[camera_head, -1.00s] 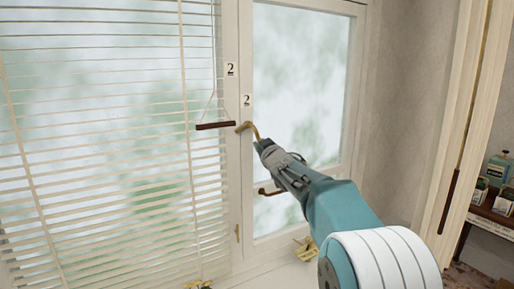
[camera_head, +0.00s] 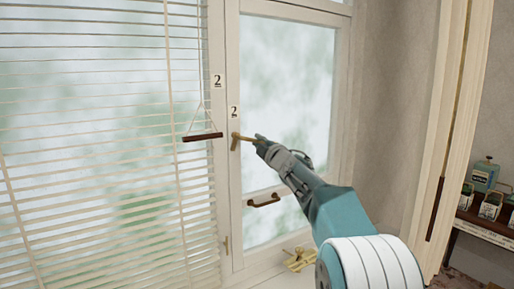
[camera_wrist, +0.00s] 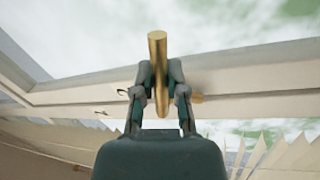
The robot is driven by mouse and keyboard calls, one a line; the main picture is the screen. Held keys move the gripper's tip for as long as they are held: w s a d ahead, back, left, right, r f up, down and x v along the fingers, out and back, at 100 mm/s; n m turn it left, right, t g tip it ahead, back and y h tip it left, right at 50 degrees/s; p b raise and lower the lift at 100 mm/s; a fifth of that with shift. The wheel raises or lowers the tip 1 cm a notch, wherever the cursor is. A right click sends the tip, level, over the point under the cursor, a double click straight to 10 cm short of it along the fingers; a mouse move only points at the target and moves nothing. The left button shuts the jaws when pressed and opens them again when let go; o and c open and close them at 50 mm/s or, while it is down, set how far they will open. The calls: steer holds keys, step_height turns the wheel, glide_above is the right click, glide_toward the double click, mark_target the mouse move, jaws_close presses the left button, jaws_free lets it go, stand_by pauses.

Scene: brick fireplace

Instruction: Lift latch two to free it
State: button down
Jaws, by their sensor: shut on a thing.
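Latch two is a brass lever handle (camera_head: 238,138) on the window frame, just below a label reading 2 (camera_head: 234,112). Its lever points right, roughly level, toward my gripper (camera_head: 260,141). In the wrist view the brass lever (camera_wrist: 157,45) stands between the two fingers of my gripper (camera_wrist: 160,75), which are shut on it. The lever's free end sticks out past the fingertips. The lever's outer end is partly hidden by my gripper in the head view.
A blind (camera_head: 90,150) covers the left pane, with a dark wooden bar (camera_head: 203,136) hanging by cords. A brown handle (camera_head: 264,200) sits lower on the window. Brass pieces (camera_head: 299,260) lie on the sill. A shelf with tins (camera_head: 484,176) stands at right.

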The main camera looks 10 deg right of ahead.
steer(key=shift+r+n+y, duration=0.25)
steer(key=shift+r+n, duration=0.05)
steer(key=shift+n, duration=0.55)
steer(key=shift+r+n+y, duration=0.25)
steer(key=shift+n, duration=0.6)
steer(key=c, duration=0.7)
jaws_free()
steer(key=shift+a, duration=0.1)
steer(key=shift+r, duration=0.1)
steer(key=shift+s, duration=0.1)
steer(key=v, duration=1.1)
steer(key=shift+s, duration=0.35)
